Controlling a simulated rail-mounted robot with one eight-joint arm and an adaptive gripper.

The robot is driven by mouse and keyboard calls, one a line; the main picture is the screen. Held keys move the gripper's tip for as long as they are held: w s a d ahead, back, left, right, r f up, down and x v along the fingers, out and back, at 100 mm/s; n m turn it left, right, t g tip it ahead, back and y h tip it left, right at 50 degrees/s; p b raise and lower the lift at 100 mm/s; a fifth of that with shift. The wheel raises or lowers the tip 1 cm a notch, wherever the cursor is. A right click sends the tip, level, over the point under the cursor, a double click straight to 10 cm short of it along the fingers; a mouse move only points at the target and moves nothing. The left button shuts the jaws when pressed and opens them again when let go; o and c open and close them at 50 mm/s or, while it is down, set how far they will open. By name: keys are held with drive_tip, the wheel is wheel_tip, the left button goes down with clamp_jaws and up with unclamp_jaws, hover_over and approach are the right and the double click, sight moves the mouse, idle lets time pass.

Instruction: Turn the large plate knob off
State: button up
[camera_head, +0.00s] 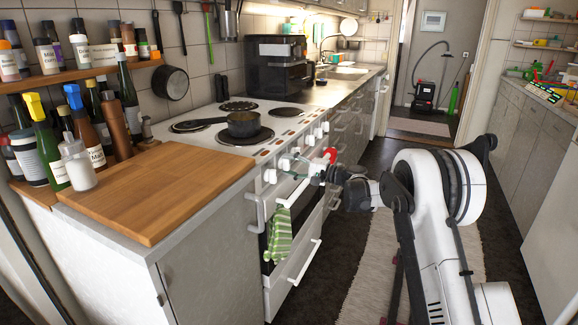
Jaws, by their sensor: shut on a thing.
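The white cooker (205,135) stands along the left counter, with a row of white knobs on its front panel. My gripper (288,163) reaches from the right to the near part of this row. It is shut on one of the white knobs (284,162); the fingers partly hide it. The nearest knob (270,176) is left of the fingers, and other knobs (310,139) continue farther along. The knob markings are too small to read, so I cannot tell its setting or which plate it serves.
A dark pan (243,125) sits on a near hot plate, its handle pointing left. A green striped towel (278,236) hangs on the oven front below my gripper. A wooden board (150,190) covers the near counter. The aisle floor has a pale rug (368,260).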

drive_tip(key=o, duration=1.2)
drive_tip(key=shift+c, duration=0.2)
drive_tip(key=v, duration=1.2)
